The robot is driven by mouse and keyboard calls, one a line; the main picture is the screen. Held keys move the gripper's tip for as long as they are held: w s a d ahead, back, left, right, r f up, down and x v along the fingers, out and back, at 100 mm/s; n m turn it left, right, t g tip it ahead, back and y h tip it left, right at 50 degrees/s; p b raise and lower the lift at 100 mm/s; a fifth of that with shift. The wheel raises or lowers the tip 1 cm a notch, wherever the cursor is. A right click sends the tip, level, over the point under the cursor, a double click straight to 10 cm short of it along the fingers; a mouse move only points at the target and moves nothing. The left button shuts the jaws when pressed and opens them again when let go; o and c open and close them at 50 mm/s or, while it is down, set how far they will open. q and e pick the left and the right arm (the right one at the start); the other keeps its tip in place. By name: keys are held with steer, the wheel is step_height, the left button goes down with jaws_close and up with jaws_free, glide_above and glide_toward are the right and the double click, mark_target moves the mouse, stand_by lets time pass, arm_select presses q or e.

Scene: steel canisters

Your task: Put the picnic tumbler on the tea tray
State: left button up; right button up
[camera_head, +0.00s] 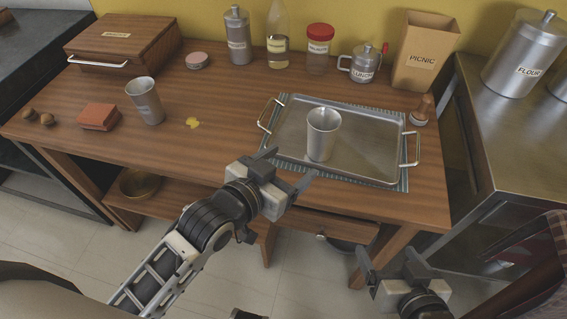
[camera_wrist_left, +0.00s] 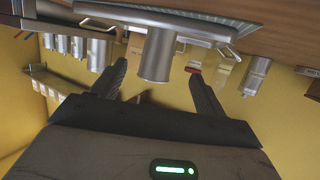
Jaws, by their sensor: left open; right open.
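A plain steel tumbler (camera_head: 322,137) stands upright on the steel tea tray (camera_head: 372,155), left of its middle. A second steel tumbler (camera_head: 145,103) with a faint label stands on the wooden table to the left; I cannot read the label. My left gripper (camera_head: 289,166) is open and empty at the tray's front left edge, just short of the tumbler on the tray. In the left wrist view that tumbler (camera_wrist_left: 157,55) appears beyond and between the open fingers, with the tray (camera_wrist_left: 190,25) above it in the picture. My right gripper (camera_head: 387,258) is open and empty, low in front of the table.
A striped cloth (camera_head: 404,180) lies under the tray. A bottle (camera_head: 277,30), a red-lidded jar (camera_head: 318,48), a lidded jug (camera_head: 365,63) and a picnic box (camera_head: 425,55) line the back. A sponge-like block (camera_head: 98,117) sits left.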

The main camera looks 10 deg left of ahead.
arm_select(q)
steer(key=shift+s+a, duration=0.2)
steer(key=shift+s, duration=0.25)
steer(key=s+a+f+n+g+y, duration=0.2)
steer(key=s+a+f, duration=0.3)
steer(key=s+f, duration=0.3)
steer(key=shift+s+f+n, duration=0.25)
steer(key=shift+s+n, duration=0.35)
